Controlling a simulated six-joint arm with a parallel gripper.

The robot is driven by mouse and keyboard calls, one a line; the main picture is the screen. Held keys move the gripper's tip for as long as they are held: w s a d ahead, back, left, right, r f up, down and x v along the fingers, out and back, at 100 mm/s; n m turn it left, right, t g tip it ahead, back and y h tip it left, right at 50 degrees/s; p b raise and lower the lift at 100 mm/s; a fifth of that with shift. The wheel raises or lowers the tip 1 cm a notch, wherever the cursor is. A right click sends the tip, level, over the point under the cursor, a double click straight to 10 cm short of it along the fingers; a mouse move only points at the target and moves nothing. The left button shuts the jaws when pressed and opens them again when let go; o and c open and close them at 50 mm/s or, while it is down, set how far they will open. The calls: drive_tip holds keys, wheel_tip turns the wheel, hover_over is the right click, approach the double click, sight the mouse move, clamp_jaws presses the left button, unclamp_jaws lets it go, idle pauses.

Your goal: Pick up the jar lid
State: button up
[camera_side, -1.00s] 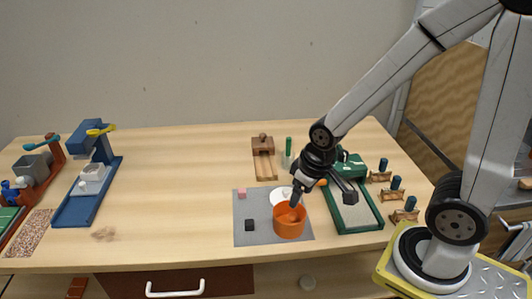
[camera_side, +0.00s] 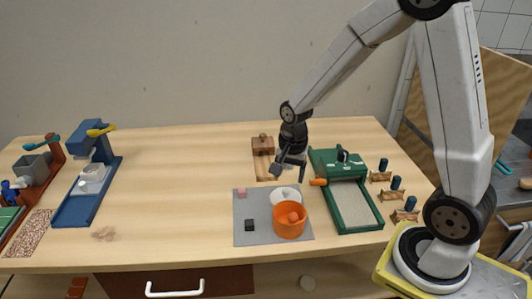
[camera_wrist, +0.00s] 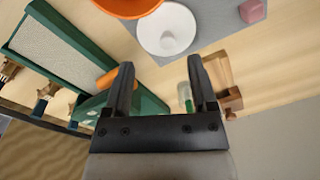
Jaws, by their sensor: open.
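The jar lid (camera_side: 281,196) is a white disc with a small knob, lying on the grey mat (camera_side: 247,206) just behind the orange jar (camera_side: 290,229). It also shows in the wrist view (camera_wrist: 177,17), ahead of the fingertips, with its knob facing up. My gripper (camera_side: 288,171) is open and empty, above and a little behind the lid. A reddish ball (camera_side: 293,217) shows in the jar's mouth.
A pink cube (camera_side: 241,193) and a black cube (camera_side: 250,225) sit on the mat. A green-framed tray (camera_side: 347,228) stands to the right. A wooden holder (camera_side: 263,160) stands behind. The table left of the mat is mostly clear.

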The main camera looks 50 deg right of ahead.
sight(286, 190)
drive_tip(key=w+d+m, duration=0.1)
drive_tip(key=m, duration=0.1)
drive_tip(key=w+d+f+m, duration=0.1)
drive_tip(key=m, duration=0.1)
drive_tip(key=shift+d+g, duration=0.15)
drive_tip(key=shift+g, duration=0.15)
drive_tip(key=shift+s+f, duration=0.1)
drive_tip(key=shift+f, duration=1.25)
drive_tip(key=shift+f, duration=0.1)
drive_tip(key=shift+w+f, duration=0.2)
drive_tip(key=shift+f, duration=2.3)
clamp_jaws()
